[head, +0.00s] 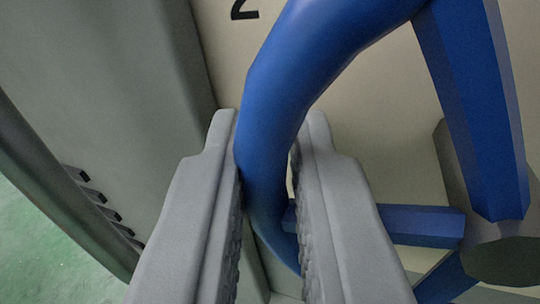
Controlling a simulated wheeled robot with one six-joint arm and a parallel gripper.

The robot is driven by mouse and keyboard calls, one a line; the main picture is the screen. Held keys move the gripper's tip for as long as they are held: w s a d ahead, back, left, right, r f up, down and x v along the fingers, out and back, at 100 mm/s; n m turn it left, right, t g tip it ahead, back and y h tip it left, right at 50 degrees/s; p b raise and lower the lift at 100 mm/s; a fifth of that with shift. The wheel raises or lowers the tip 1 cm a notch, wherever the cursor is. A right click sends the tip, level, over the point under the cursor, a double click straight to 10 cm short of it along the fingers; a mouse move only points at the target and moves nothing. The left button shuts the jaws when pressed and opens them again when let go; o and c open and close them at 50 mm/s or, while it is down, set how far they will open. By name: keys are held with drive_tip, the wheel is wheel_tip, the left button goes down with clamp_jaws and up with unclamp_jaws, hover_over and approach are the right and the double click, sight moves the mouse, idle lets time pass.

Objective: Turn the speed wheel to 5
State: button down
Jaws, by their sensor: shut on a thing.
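The blue speed wheel (310,55) fills the middle and upper right of the head view. Its thick rim curves down between the fingers, and its spokes (478,110) meet at a grey hub (492,248) on the right. My gripper (268,135) is shut on the rim at its left side, one finger on each side of it. Other digits and any pointer are not visible. The lower rim is partly hidden by my fingers.
A grey-green housing wall (150,80) with a rounded edge stands close on the left. Dark slots (95,197) show on its side. Green floor (45,255) shows at the lower left.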

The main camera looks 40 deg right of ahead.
idle(0.3)
drive_tip(key=c, duration=1.5)
unclamp_jaws()
drive_tip(key=shift+c, duration=0.2)
drive_tip(key=shift+a, duration=0.15)
drive_tip(key=v, duration=1.7)
drive_tip(key=shift+s, duration=0.15)
